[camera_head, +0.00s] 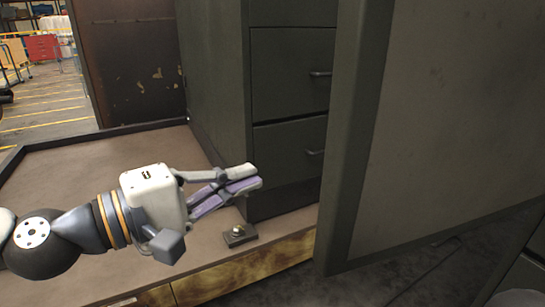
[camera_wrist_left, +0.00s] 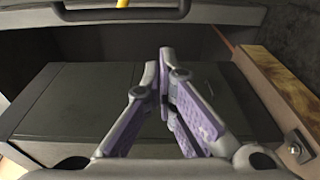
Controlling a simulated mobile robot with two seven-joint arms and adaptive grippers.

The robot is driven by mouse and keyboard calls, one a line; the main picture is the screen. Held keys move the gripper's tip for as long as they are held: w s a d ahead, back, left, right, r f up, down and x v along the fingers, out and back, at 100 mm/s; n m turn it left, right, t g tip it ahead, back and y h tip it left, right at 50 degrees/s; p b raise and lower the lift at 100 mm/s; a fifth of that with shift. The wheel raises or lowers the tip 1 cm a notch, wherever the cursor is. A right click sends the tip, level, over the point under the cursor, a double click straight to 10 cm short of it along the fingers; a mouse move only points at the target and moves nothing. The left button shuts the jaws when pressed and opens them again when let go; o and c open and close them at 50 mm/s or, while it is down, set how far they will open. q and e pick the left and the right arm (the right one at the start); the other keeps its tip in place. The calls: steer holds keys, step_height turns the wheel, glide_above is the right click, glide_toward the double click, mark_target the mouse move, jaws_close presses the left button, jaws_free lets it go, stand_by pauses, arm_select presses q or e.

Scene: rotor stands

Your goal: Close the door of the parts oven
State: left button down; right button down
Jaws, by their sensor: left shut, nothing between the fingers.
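A large panel (camera_head: 440,110), which looks like the open oven door, fills the right of the head view. It has a dark grey-green edge and a lighter grey face. The rest of the oven cannot be made out. My left gripper (camera_head: 252,176) is left of the panel and apart from it in the picture, shut and empty. Its fingers point right, in front of a dark drawer cabinet (camera_head: 290,75). In the left wrist view the gripper's fingertips (camera_wrist_left: 167,58) are together in front of a dark box-like surface (camera_wrist_left: 90,100). My right gripper is out of view.
The cabinet stands on a brown bench top (camera_head: 80,165) with a wooden front edge (camera_head: 240,272). A small dark block with a knob (camera_head: 240,235) sits below the gripper. A rusty dark panel (camera_head: 130,60) stands behind. Dark floor shows below the large panel.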

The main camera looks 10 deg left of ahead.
arm_select(q)
steer(key=w+d+p, duration=0.1)
steer(key=w+d, duration=0.2)
steer(key=d, duration=0.5)
steer(key=shift+w+d+r, duration=0.3)
steer(key=shift+w+r, duration=0.05)
